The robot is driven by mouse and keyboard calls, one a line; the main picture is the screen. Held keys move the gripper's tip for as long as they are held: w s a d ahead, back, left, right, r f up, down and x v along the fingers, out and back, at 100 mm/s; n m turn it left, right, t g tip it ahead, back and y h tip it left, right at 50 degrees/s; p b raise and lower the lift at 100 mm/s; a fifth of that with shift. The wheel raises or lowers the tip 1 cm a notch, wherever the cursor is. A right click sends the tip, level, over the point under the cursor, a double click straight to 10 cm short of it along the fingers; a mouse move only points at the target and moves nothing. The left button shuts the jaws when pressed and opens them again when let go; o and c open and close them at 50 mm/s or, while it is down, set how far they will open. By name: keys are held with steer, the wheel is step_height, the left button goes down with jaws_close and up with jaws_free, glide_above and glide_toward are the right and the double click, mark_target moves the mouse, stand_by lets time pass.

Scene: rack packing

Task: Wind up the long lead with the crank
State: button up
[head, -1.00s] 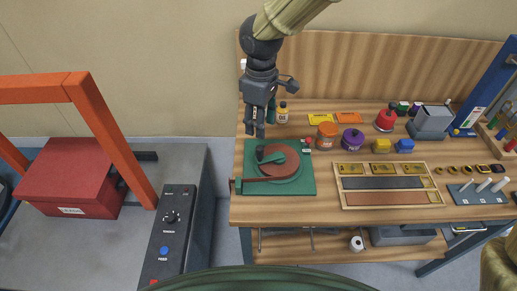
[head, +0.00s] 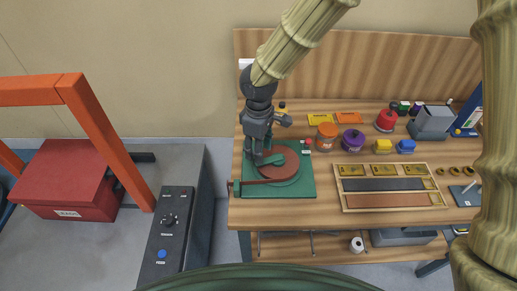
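The winder, a green square base (head: 305,189) with a reddish-brown round drum (head: 291,164), sits at the left end of the wooden bench. A brown strip (head: 258,182), which looks like the lead, runs left from the drum to the base's left edge. A green crank arm (head: 272,159) lies across the drum. My gripper (head: 257,157) points down at the crank's outer end. Its dark fingers hide the crank's black knob. I cannot tell whether they are closed on the knob or only around it.
A framed tray (head: 343,190) with coloured strips lies right of the winder. Orange (head: 327,137), purple (head: 352,141) and red (head: 386,121) containers stand behind it. A grey side surface with a red box (head: 72,180) and a control panel (head: 170,224) is at the left.

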steer(key=shift+f, duration=1)
jaws_close()
